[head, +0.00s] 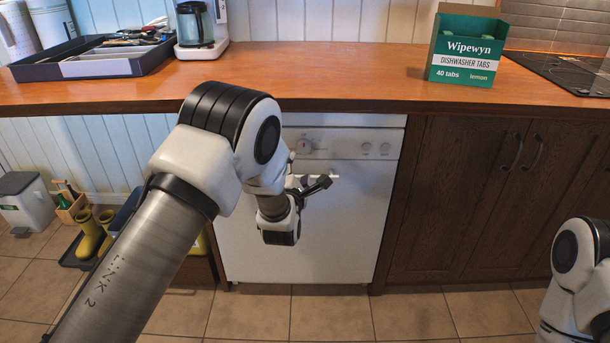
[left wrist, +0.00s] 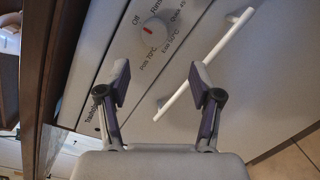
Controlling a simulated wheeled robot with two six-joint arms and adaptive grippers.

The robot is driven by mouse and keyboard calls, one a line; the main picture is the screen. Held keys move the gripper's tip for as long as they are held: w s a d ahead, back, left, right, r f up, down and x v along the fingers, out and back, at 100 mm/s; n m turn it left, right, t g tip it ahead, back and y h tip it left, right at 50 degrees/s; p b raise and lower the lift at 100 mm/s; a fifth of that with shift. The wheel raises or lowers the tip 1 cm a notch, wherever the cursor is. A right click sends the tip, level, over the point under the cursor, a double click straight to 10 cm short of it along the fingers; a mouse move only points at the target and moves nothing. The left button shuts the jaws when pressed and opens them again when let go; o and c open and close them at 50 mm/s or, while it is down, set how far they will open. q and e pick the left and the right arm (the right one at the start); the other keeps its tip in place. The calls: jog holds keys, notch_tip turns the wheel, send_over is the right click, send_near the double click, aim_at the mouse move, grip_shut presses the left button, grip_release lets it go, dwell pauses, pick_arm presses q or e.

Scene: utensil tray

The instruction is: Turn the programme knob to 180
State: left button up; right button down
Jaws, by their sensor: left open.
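The programme knob (left wrist: 148,30) is a round white dial with a red mark, on the front panel of a white dishwasher (head: 340,230). The left wrist view shows labels around it: Off, Rinse, Quick 45, Eco 50 and Pots 70. I see no 180 among them. Which label the red mark points at is too small to tell. In the head view the knob (head: 304,146) shows just beyond my left gripper (head: 306,174). The left gripper is open and empty; in the left wrist view its fingertips (left wrist: 158,78) are apart from the knob, which lies above the gap between them.
A white bar handle (left wrist: 220,57) crosses the dishwasher front near the right finger. The wooden counter (head: 330,70) overhangs the panel. A cutlery tray (head: 35,72), a kettle-like appliance (head: 194,27) and a green tabs box (head: 463,50) stand on it.

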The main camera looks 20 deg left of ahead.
aim_at(303, 149)
pick_arm(q)
jog(key=shift+n, duration=0.3)
jog(key=w, duration=0.5)
jog(key=w+a, duration=0.1)
jog(key=w, duration=0.2)
jog(key=shift+r+b, duration=0.3)
jog(key=shift+r, duration=0.1)
jog(key=c, duration=1.1)
